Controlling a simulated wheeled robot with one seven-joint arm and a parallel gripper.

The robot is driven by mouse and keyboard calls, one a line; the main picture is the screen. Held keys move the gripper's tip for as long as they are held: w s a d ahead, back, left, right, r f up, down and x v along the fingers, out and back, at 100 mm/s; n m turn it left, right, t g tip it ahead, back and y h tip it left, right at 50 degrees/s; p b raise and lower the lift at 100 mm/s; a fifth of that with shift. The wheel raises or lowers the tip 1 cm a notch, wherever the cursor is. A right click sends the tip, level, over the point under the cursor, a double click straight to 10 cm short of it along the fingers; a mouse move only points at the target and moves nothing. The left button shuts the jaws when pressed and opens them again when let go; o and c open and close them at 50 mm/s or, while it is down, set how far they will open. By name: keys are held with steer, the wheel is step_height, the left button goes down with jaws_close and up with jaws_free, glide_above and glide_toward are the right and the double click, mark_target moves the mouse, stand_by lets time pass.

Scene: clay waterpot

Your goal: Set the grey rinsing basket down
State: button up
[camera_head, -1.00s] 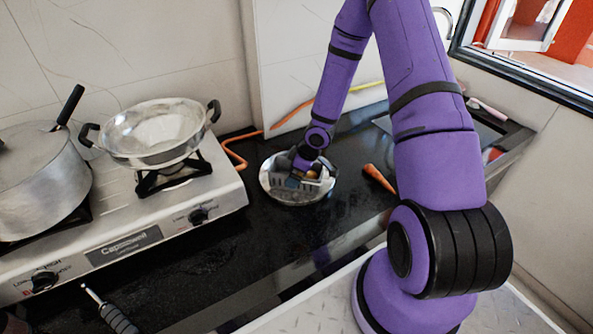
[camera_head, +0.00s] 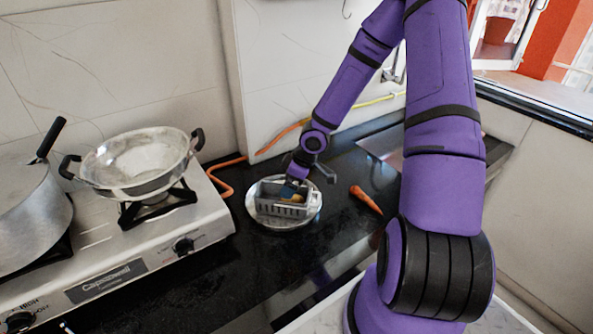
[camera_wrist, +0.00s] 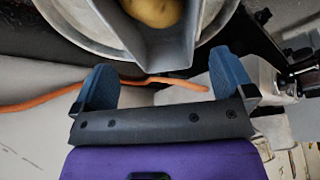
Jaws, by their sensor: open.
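The grey rinsing basket (camera_head: 280,208) sits on a round silver plate (camera_head: 256,213) on the black counter. In the wrist view the basket (camera_wrist: 172,52) has a potato (camera_wrist: 153,10) in it, and the plate (camera_wrist: 70,32) shows around it. My gripper (camera_head: 296,189) is at the basket's far side, low over the plate. In the wrist view my gripper (camera_wrist: 167,80) is open, its blue fingers wide apart, with the basket's near end between and ahead of them and gaps on both sides. The basket's underside is hidden.
A carrot (camera_head: 366,199) lies on the counter right of the plate. A gas stove (camera_head: 180,228) at left bears a steel wok (camera_head: 140,165) and a large pot (camera_head: 30,215). An orange hose (camera_head: 222,184) runs behind the plate. A sink (camera_head: 384,146) is at the back right.

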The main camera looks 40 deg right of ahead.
steer(key=s+r+m+g+h, duration=0.1)
steer(key=s+r+m+h, duration=0.3)
steer(key=r, duration=0.9)
steer(key=s+r+m+h, duration=0.1)
steer(key=s+r+h, duration=0.35)
steer(key=r, duration=0.75)
steer(key=s+a+r+m+t+y, duration=0.1)
steer(key=s+a+r+m+y, duration=0.1)
steer(key=s+a+r, duration=0.2)
steer(key=s+a+r+m+t+y, duration=0.2)
steer(key=s+a+r+y, duration=0.1)
steer(key=s+r, duration=0.7)
steer(key=s+a, duration=0.1)
steer(key=s, duration=0.3)
steer(key=shift+s+a, duration=0.2)
steer(key=shift+a, duration=0.15)
